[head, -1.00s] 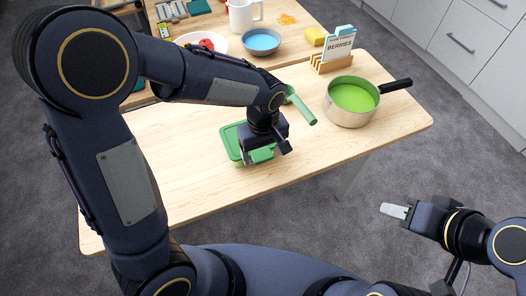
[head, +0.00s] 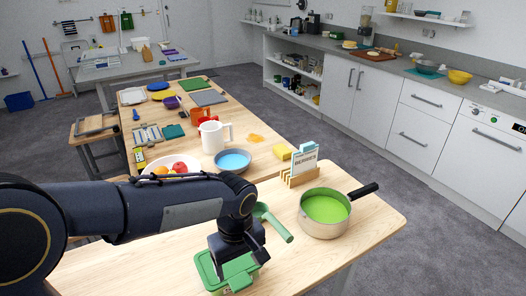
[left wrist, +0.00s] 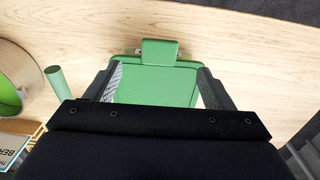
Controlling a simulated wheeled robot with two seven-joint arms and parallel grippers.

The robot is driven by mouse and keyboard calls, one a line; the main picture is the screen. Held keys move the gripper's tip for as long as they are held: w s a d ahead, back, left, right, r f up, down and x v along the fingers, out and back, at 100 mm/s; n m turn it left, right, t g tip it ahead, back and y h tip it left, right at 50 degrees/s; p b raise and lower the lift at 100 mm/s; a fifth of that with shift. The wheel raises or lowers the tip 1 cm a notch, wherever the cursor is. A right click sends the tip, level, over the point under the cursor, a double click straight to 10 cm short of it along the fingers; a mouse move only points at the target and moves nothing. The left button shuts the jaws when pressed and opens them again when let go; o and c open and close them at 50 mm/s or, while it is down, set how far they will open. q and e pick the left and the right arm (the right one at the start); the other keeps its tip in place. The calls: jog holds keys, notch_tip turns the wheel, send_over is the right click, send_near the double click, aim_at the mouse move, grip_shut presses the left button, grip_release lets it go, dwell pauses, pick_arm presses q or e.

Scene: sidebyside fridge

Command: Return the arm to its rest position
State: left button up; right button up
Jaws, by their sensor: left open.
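My left gripper (head: 240,262) is over a green flat box (head: 206,272) on the near wooden table (head: 375,228). In the left wrist view the gripper (left wrist: 160,85) is open, with one finger towards each side of the green box (left wrist: 155,88). Nothing shows held between the fingers. A green tab (left wrist: 160,47) sticks out at the box's far end in that view. The gripper body hides the rest of the box, and I cannot tell whether the fingers touch it. My left arm (head: 150,210) stretches in from the left. My right gripper is out of view.
A pot of green liquid (head: 325,211) stands right of my gripper, beside a green handle (head: 275,224). Behind are a card in a wooden holder (head: 301,174), a blue-filled bowl (head: 233,160), a white pitcher (head: 211,137) and a fruit bowl (head: 173,166). The table's right corner is clear.

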pick_arm(q)
jog(key=s+a+r+m+t+h, duration=0.3)
jog(key=s+a+r+m+t, duration=0.1)
jog(key=s+a, duration=0.8)
jog(key=shift+s+r+m+t+h, duration=0.2)
jog(key=shift+s+m+t+h, duration=0.4)
jog(key=shift+s, duration=1.2)
